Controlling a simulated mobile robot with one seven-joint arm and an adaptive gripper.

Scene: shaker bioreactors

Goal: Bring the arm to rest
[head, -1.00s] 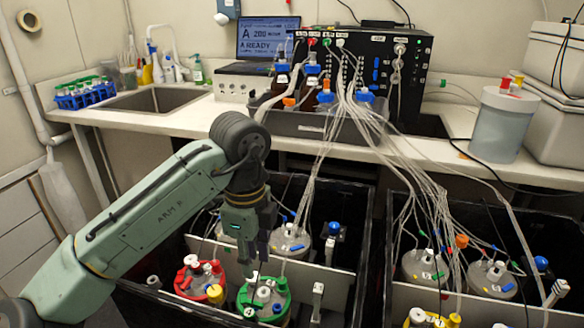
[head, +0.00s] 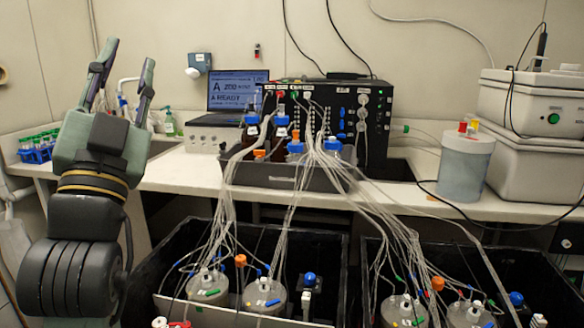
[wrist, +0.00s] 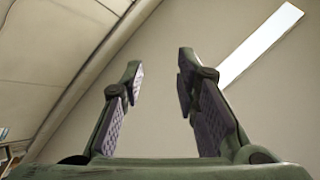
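My gripper (head: 122,75) is raised at the left of the head view, with its fingers pointing up and spread apart. In the wrist view my gripper (wrist: 160,85) is open, with nothing between its two fingers. In the head view the gripper stands in front of the bench and hides most of the sink area. It is clear of the bioreactors, and I see it touching nothing.
Black bins hold bioreactor vessels (head: 264,298) with many tubes (head: 318,185) rising to a black control unit (head: 345,115) on the bench. A laptop (head: 238,92), a blue tube rack (head: 36,155), a grey container (head: 466,165) and white boxes (head: 540,130) stand along the bench. Free air surrounds the raised gripper.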

